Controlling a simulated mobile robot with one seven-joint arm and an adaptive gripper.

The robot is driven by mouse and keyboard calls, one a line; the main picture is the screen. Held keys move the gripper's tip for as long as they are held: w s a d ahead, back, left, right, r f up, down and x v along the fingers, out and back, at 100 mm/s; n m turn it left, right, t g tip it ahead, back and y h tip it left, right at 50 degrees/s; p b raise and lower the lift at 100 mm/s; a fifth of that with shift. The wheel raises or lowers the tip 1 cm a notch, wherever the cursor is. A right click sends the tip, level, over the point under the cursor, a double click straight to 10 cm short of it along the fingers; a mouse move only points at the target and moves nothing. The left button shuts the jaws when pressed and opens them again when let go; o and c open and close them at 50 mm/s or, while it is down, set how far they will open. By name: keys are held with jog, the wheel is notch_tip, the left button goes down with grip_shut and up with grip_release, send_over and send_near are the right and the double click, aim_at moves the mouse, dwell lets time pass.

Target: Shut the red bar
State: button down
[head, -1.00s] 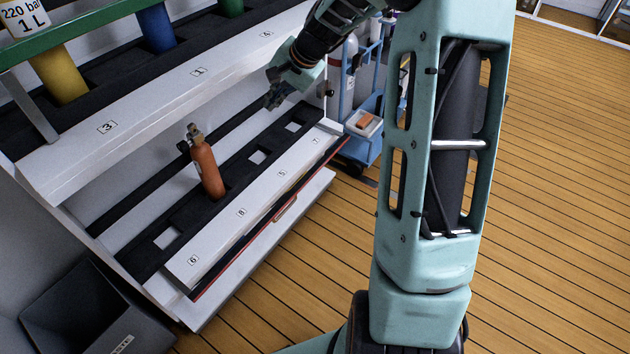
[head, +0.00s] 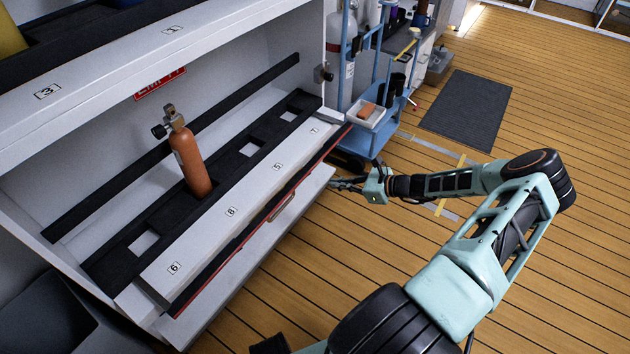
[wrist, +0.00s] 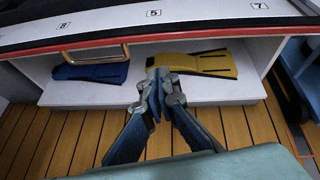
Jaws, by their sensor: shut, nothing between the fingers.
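The red bar (head: 240,240) runs along the front edge of the lower rack, below the numbered white strip, with a handle (head: 283,205) near its middle. In the wrist view the red bar (wrist: 200,38) crosses the top, with the gold loop handle (wrist: 95,54) at the left. My gripper (head: 334,183) is shut and empty, low in front of the bar's right part. In the wrist view my gripper (wrist: 158,78) points under the bar, toward the bottom shelf. I see no clear contact with the bar.
An orange bottle (head: 190,155) stands in a rack slot. Blue cloth-like (wrist: 92,70) and yellow (wrist: 197,63) items lie on the bottom shelf (wrist: 120,92). A blue trolley (head: 362,138) stands right of the rack. The wooden floor (head: 540,120) at right is mostly clear.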

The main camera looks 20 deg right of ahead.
jog(key=w+a+f+m+t+b, duration=0.1)
jog(key=w+a+f+m+b, duration=0.25)
jog(key=w+f, duration=0.4)
jog(key=shift+n, duration=0.45)
notch_tip(320, 180, up, 5)
jog(key=shift+w+a+f+b, duration=0.1)
jog(key=shift+w+f+b, duration=0.1)
jog(key=shift+b, duration=0.4)
